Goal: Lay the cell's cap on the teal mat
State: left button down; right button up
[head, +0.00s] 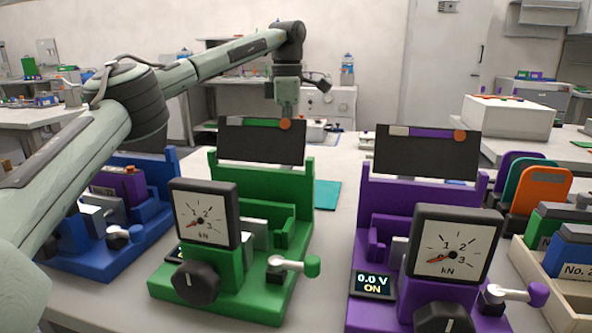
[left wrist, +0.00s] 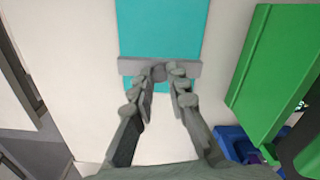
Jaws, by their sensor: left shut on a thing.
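The teal mat (left wrist: 163,25) lies flat on the pale table; in the head view a part of it (head: 327,195) shows behind the green cycler. My left gripper (left wrist: 160,78) is shut on the cap (left wrist: 132,66), a grey bar with a small round knob at its middle. The cap lies crosswise over the mat in the left wrist view, both ends reaching past the mat's edges. I cannot tell whether it touches the mat. In the head view the fingertips and cap are hidden behind the green cycler's dark panel. My right gripper is not in view.
The green cycler (head: 225,268) stands in front of the mat, with a raised dark panel (head: 262,143). A purple cycler (head: 372,220) stands to its right, a blue one (head: 115,255) to its left. A beige crate (head: 545,272) holds cells at the right.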

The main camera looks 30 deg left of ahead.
pick_arm(q)
jog(key=shift+w+d+f, duration=0.2)
jog(key=shift+d+f, duration=0.3)
jog(key=shift+d, duration=0.35)
jog(key=shift+f, duration=2.1)
jog(key=c, duration=1.5)
grip_release()
notch_tip(320, 180, up, 12)
jog(key=shift+r, duration=0.1)
